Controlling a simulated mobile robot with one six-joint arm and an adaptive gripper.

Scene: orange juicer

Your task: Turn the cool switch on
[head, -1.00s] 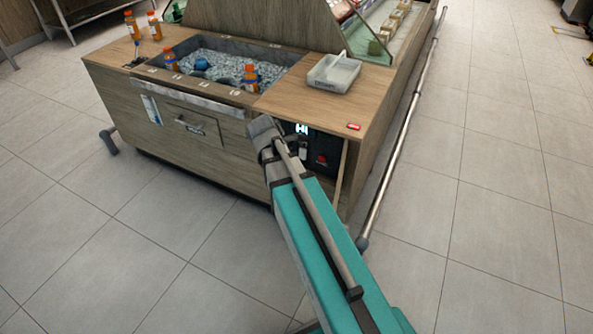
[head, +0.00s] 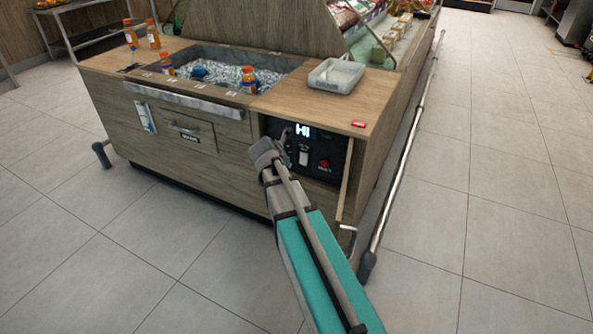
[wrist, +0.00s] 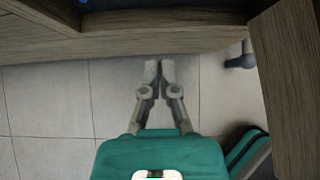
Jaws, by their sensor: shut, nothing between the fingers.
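The black control panel (head: 318,166) is set in an open recess at the right of the wooden counter's front. It has a lit "HI" display (head: 303,131), a white switch (head: 303,156) and a red button (head: 324,163). The small label over the white switch is hard to read, and I cannot tell its position. My arm's end is just left of and in front of the panel, covering its left edge. In the wrist view my gripper (wrist: 159,68) is shut and empty, its fingertips close to a wooden edge (wrist: 150,45). The switch is not seen there.
The open recess door (head: 346,188) stands at the panel's right. A metal floor rail (head: 400,160) runs along the right. The tiled floor in front is clear.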

